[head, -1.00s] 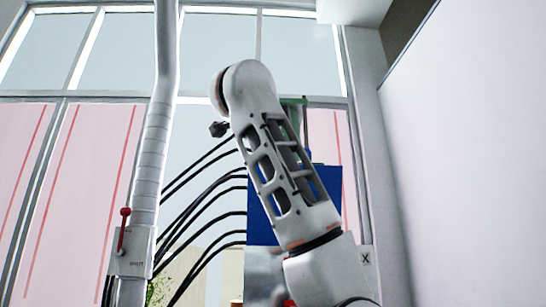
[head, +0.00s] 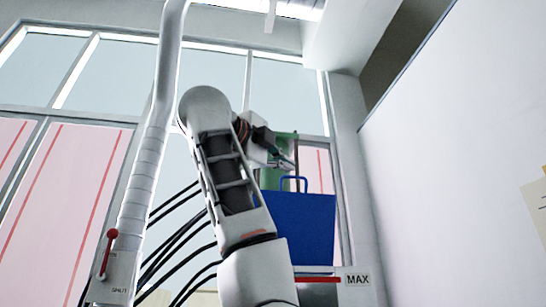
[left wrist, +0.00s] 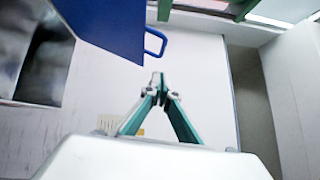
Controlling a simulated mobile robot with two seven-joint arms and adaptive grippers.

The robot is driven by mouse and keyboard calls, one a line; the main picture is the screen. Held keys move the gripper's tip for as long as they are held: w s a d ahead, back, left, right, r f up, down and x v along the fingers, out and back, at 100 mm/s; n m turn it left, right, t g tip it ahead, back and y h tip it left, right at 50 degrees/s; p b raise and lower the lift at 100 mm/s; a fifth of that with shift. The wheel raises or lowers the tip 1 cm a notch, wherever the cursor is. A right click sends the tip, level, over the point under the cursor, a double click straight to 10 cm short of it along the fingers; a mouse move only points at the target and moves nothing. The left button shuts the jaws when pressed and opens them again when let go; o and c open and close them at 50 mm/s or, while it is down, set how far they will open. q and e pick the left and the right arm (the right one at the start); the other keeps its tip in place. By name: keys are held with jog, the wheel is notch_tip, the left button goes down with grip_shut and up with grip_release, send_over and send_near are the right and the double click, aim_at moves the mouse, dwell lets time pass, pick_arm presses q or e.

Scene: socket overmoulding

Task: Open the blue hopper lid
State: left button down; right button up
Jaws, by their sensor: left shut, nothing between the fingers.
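The blue hopper lid (head: 305,228) shows in the head view as a broad flat panel, its loop handle (head: 293,180) on the upper edge. In the left wrist view the lid (left wrist: 105,22) is tilted at upper left, and the handle (left wrist: 155,42) sticks out from its right edge. My left gripper (head: 288,163) is just above the handle in the head view. In the left wrist view its teal fingers meet at the tips (left wrist: 157,80), shut and empty, apart from the handle in the picture. My arm hides the lid's left part. My right gripper is not in view.
A pale pipe with a red lever (head: 108,254) stands at left. Several black cables (head: 180,235) run behind my arm. A white wall (head: 450,170) fills the right.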

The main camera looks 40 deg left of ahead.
pick_arm(q)
jog(key=w+a+p, duration=0.3)
jog(key=w, duration=0.3)
jog(key=shift+a+r, duration=0.15)
jog(key=shift+r, duration=0.3)
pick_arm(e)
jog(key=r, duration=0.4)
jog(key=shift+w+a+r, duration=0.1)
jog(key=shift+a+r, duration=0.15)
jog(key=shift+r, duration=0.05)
pick_arm(q)
jog(key=shift+r, duration=0.15)
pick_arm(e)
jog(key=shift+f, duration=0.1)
